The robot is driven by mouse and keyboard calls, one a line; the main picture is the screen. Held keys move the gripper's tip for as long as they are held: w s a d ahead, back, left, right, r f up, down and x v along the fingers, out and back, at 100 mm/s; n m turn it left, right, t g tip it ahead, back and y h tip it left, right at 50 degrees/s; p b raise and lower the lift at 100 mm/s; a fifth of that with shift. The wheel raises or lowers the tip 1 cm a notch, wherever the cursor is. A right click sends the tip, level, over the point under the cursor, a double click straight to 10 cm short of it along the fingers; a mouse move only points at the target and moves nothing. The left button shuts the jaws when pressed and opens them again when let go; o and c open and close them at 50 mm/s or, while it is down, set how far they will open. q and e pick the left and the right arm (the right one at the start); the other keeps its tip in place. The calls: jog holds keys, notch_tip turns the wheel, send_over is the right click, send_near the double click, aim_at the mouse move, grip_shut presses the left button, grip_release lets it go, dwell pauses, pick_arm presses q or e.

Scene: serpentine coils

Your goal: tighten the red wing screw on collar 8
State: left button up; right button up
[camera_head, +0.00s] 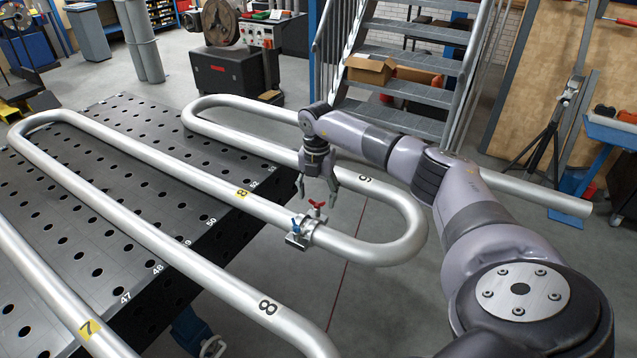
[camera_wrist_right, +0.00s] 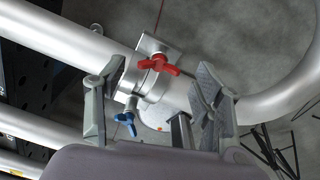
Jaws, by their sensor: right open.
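The collar (camera_head: 301,232) is clamped around a silver tube of the serpentine coil, to the right of the yellow 8 label (camera_head: 242,193). The red wing screw (camera_head: 317,205) stands on its far side and the blue wing screw (camera_head: 295,223) on its near side. My right gripper (camera_head: 319,193) is open and points down, above and just behind the collar. In the right wrist view the red wing screw (camera_wrist_right: 158,65) shows between the open fingers (camera_wrist_right: 160,95), with the blue wing screw (camera_wrist_right: 126,119) lower left. I see no finger touching either. My left gripper is out of view.
The silver coil (camera_head: 150,160) runs over a black perforated table (camera_head: 120,130) and past its right edge. A tube bend (camera_head: 410,240) lies right of the collar. Metal stairs with a cardboard box (camera_head: 370,70) stand behind. Open floor (camera_head: 385,310) lies at front right.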

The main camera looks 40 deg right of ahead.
notch_tip(320, 180, up, 11)
jog(key=shift+r, duration=0.15)
jog(key=shift+d, duration=0.1)
dwell(0.6)
